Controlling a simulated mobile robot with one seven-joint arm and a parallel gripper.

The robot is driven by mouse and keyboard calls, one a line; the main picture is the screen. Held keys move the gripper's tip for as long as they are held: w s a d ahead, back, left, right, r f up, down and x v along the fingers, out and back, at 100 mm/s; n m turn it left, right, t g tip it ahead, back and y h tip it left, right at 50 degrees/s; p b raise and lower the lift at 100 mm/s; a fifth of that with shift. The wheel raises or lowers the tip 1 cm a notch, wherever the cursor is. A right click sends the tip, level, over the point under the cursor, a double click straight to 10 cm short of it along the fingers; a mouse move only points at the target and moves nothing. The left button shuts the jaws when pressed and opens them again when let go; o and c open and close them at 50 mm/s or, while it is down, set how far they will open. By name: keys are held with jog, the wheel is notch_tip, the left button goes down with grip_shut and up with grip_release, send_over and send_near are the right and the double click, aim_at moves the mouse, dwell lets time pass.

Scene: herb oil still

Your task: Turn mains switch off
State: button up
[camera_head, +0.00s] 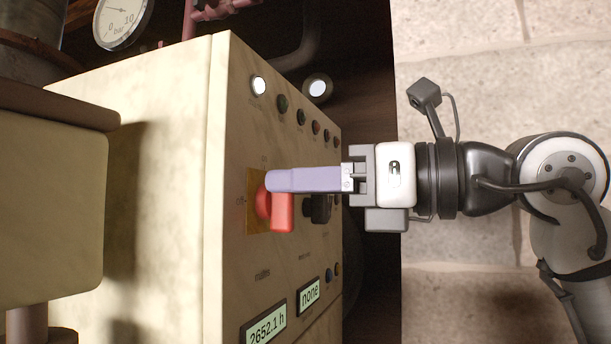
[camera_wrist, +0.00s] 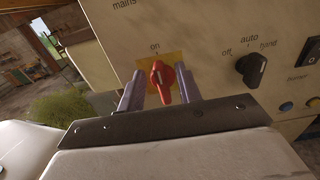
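The red mains switch (camera_head: 282,213) sits on a yellow plate (camera_head: 252,217) on the cream control panel. In the wrist view the red switch (camera_wrist: 161,81) stands roughly upright, in line with the "on" mark above it. My gripper (camera_head: 270,181) reaches the panel from the right in the head view, its lilac fingers covering part of the switch. In the wrist view my gripper (camera_wrist: 158,78) has one finger on each side of the switch handle, with a gap visible on both sides. The fingers are open and appear not to touch the handle.
A black off/auto/hand selector knob (camera_wrist: 251,68) is close to the right of the switch. Small lamps and buttons (camera_head: 301,117) line the panel, with displays (camera_head: 266,318) reading "2652.1 h" and "none". A pressure gauge (camera_head: 122,18) is beyond the cabinet.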

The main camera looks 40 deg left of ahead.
jog(key=shift+c, duration=0.2)
grip_shut()
jog(key=shift+n, duration=0.3)
jog(key=n, duration=0.3)
jog(key=s+n+p, duration=0.1)
jog(key=n, duration=0.2)
jog(key=shift+d+f, duration=0.1)
jog(key=shift+d, duration=0.05)
jog(key=n, duration=0.5)
jog(key=shift+s+d+f+n, duration=0.1)
jog(key=shift+s+f+n, duration=0.2)
jog(key=shift+f+n, duration=0.1)
jog(key=n, duration=0.3)
jog(key=f+n, duration=0.1)
jog(key=n, duration=0.2)
jog(key=shift+s, duration=0.15)
